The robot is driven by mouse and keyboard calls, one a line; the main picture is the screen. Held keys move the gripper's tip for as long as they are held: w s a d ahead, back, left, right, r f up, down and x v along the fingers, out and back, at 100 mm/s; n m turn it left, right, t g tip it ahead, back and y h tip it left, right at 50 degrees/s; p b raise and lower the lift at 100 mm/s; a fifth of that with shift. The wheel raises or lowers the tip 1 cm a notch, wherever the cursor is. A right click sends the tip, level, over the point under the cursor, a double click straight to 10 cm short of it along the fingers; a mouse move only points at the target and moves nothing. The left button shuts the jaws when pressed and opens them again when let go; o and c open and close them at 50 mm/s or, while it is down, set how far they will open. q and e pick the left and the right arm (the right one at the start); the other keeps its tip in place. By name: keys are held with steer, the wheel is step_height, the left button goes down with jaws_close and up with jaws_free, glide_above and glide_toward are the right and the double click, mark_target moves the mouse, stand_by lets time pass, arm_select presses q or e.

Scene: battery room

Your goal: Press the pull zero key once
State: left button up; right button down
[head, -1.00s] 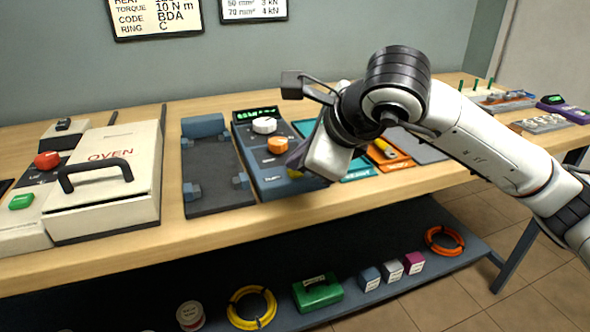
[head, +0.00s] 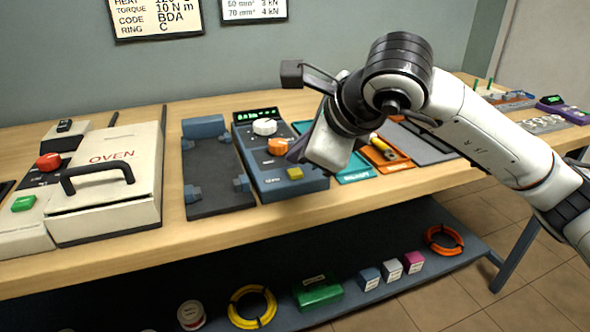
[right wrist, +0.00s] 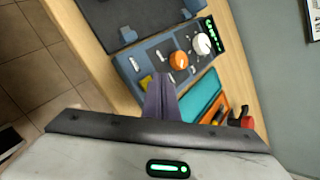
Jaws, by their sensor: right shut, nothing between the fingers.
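The blue control unit (head: 262,172) stands on the bench with a lit green display, a white knob (head: 264,127), an orange knob (head: 278,146) and a yellow key (head: 294,173). I cannot read which key is labelled pull zero. My right gripper (head: 294,152) is shut and empty, its fingertips over the unit's right edge, above and apart from the yellow key. The right wrist view shows the shut fingers (right wrist: 160,97) in front of the unit, beside the yellow key (right wrist: 146,81). My left gripper is not in view.
A dark plate with blue blocks (head: 212,170) lies left of the unit, then a white oven (head: 110,190) with a raised handle. A teal tray (head: 355,171) and an orange tray (head: 397,164) lie to the right. The bench front edge is clear.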

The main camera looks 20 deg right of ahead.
mark_target(299, 179)
step_height(299, 179, up, 5)
steer(key=p, duration=0.2)
steer(key=shift+p, duration=0.35)
stand_by(0.5)
